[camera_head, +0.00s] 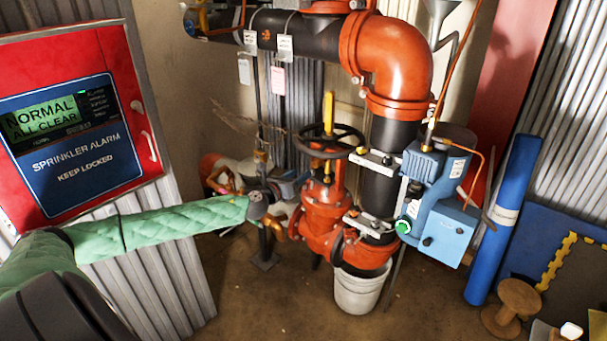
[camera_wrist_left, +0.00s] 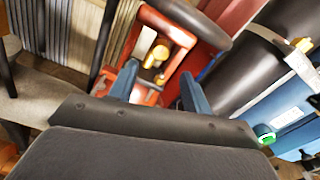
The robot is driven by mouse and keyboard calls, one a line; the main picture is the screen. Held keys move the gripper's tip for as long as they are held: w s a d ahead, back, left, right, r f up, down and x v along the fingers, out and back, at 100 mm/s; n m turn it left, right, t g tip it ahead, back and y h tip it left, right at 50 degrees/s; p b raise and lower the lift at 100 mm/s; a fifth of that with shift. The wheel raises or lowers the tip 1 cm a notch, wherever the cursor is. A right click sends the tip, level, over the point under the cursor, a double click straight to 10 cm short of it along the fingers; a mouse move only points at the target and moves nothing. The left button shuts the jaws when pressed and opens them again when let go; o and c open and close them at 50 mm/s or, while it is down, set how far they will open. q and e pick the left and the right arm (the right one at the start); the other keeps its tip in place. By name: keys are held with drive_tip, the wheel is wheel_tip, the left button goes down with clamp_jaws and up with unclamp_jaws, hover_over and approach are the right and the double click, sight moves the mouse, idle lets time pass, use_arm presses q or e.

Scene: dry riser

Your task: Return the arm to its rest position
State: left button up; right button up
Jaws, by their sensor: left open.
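My left arm (camera_head: 165,226) in a green quilted sleeve reaches in from the left, below the red alarm panel, toward the red valve. My left gripper (camera_head: 288,188) is at its end, just left of the valve body and partly hidden by its own wrist. In the left wrist view the two blue fingers of this gripper (camera_wrist_left: 158,86) stand apart with nothing between them. The red valve (camera_head: 325,212) with its dark handwheel (camera_head: 318,142) is beyond the fingers; its brass stem parts (camera_wrist_left: 160,54) show there. My right gripper is in neither view.
The red alarm panel (camera_head: 75,115) reads "NORMAL ALL CLEAR". A blue pump unit (camera_head: 440,200) and orange pipe elbow (camera_head: 390,60) stand right of the valve. A white bucket (camera_head: 358,292) is below. A blue roll (camera_head: 505,215) leans at right. Bare floor (camera_head: 260,310) lies in front.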

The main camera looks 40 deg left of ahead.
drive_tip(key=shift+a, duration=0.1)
use_arm(q)
drive_tip(key=s+a+r+n+g+y, duration=0.15)
drive_tip(key=a+n+y, duration=0.5)
drive_tip(key=n, duration=0.75)
drive_tip(key=s+d+f+n+g, duration=0.5)
drive_tip(key=s+d+f+n, duration=0.3)
drive_tip(key=d, duration=0.3)
drive_tip(key=s+d+f+n+g, duration=0.45)
drive_tip(key=s+d+f, duration=0.25)
drive_tip(key=s+d, duration=0.4)
drive_tip(key=s+d+f+n+g+h, duration=0.2)
drive_tip(key=s+d+f+h, duration=0.1)
drive_tip(key=s+d, duration=0.9)
drive_tip(key=s+d+f+n+g+h+p, duration=0.1)
drive_tip(key=s+d+f+h, duration=0.3)
drive_tip(key=s+d, duration=0.8)
wheel_tip(320, 180, down, 2)
drive_tip(key=shift+s+n+g, duration=0.35)
drive_tip(key=shift+n+g, duration=0.5)
drive_tip(key=shift+g, duration=0.05)
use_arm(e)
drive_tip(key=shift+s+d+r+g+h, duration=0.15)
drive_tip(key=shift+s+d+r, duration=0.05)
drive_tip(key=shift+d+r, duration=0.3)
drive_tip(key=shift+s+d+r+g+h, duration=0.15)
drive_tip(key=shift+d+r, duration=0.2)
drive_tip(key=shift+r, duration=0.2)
